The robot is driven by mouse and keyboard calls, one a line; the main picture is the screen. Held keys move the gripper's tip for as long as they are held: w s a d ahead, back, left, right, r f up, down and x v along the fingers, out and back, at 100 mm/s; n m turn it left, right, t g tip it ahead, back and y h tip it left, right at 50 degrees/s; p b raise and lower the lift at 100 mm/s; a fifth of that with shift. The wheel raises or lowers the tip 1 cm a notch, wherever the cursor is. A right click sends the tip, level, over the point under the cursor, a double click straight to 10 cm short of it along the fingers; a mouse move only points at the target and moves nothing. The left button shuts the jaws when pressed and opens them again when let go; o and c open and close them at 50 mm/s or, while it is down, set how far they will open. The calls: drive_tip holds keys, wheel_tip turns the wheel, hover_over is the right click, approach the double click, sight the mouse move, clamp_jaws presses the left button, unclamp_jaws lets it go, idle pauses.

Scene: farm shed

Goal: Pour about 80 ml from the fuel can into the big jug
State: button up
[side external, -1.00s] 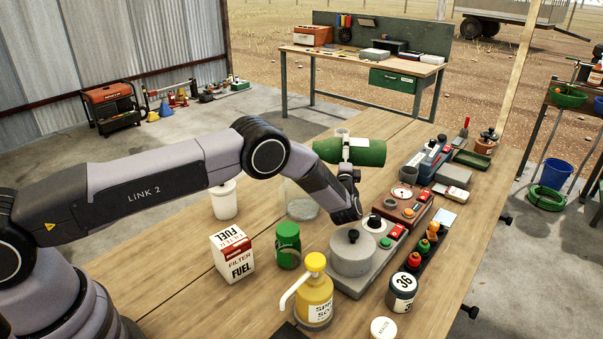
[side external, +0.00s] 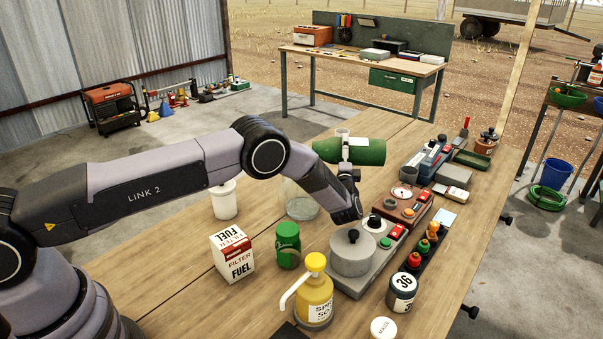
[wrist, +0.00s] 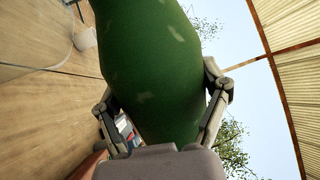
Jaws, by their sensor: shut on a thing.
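The green fuel can (side external: 372,152) lies about level on its side, held above the table. Its left end reaches over the area of the clear big jug (side external: 300,204). My gripper (side external: 348,165) is shut around the can's body. In the wrist view the can (wrist: 155,60) fills the middle, with a finger of my gripper (wrist: 163,98) on each side. The jug stands upright on the table, partly hidden by my arm. I cannot make out any stream from the can or a liquid level in the jug.
A white cup (side external: 224,200) stands left of the jug. A fuel filter box (side external: 232,256), a green jar (side external: 288,245) and a yellow pump bottle (side external: 315,296) stand in front. A grey device with a round pot (side external: 352,254) and other instruments crowd the right side.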

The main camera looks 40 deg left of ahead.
drive_tip(key=shift+r+m, duration=0.1)
drive_tip(key=shift+m, duration=0.4)
drive_tip(key=m, duration=0.1)
drive_tip(key=w+d+m+h, duration=0.1)
drive_tip(key=m, duration=0.1)
drive_tip(key=shift+d+r+t, duration=0.2)
drive_tip(key=shift+d+t, duration=0.05)
drive_tip(key=shift+t, duration=0.15)
drive_tip(key=shift+a+r+m+h, duration=0.15)
drive_tip(key=shift+m+h, duration=0.35)
drive_tip(key=shift+m, duration=0.8)
